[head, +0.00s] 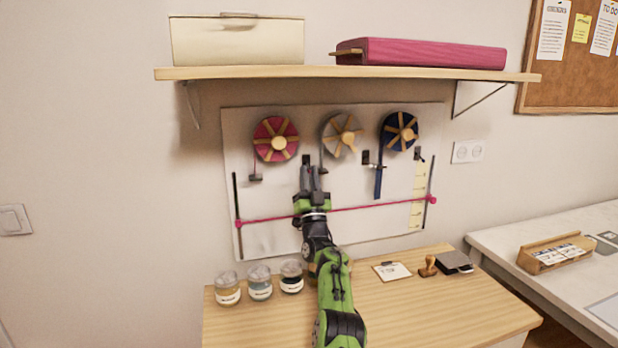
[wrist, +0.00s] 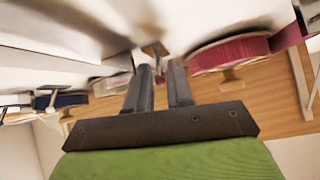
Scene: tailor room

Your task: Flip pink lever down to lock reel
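The pink reel (head: 276,139) with wooden spokes hangs at the left of the wall board. It also shows in the wrist view (wrist: 230,52), right of my fingers. A small dark bracket (head: 307,158) sits right of this reel, partly hidden by my gripper. My gripper (head: 312,172) is raised in front of the board, just below that bracket. In the wrist view my fingers (wrist: 158,68) are a little apart, with a visible gap. A small brownish lever-like piece (wrist: 153,49) shows just beyond the fingertips; contact cannot be told. Its pink colour is not clear.
The grey reel (head: 341,135) and blue reel (head: 399,130) hang to the right, with their own brackets. A pink bar (head: 370,207) crosses the board below. A shelf (head: 340,73) overhangs the board.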

